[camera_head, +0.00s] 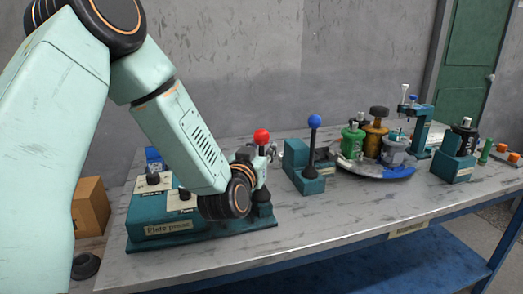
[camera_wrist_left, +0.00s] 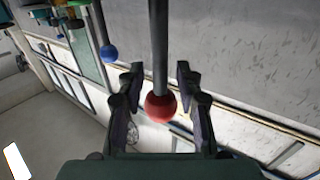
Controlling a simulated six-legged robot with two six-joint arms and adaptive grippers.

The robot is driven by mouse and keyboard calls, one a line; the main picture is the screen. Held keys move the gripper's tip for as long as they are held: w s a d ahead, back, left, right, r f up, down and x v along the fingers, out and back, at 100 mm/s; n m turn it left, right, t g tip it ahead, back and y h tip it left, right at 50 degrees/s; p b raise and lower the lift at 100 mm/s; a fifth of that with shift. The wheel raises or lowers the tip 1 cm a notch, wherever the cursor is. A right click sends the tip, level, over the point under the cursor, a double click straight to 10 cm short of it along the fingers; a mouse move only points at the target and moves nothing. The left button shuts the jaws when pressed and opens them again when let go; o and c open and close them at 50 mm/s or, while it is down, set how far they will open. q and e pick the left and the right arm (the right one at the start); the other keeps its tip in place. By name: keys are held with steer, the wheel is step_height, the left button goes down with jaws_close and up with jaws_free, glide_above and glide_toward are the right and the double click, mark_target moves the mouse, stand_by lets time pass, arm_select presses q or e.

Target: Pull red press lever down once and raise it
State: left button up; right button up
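The red press lever has a red ball knob (camera_head: 261,136) on a dark rod and stands roughly upright at the right end of the teal plate press (camera_head: 150,229). In the left wrist view the red ball (camera_wrist_left: 160,107) and its dark rod (camera_wrist_left: 158,40) lie between the fingers of my left gripper (camera_wrist_left: 160,72). The fingers are spread, with a visible gap on each side of the ball. My right gripper is not in view.
A blue-knobbed lever (camera_head: 314,121) on a teal base stands just right of the press. Further right are a round tray (camera_head: 378,172) with several motor parts and a teal press stand (camera_head: 423,130). The front of the marble-topped table (camera_head: 300,225) is clear.

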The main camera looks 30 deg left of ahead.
arm_select(q)
steer(key=shift+d+r, duration=0.1)
steer(key=shift+w+a+f, duration=0.15)
steer(key=shift+a+f, duration=0.05)
steer(key=c, duration=0.5)
steer(key=shift+d+r, duration=0.1)
jaws_close()
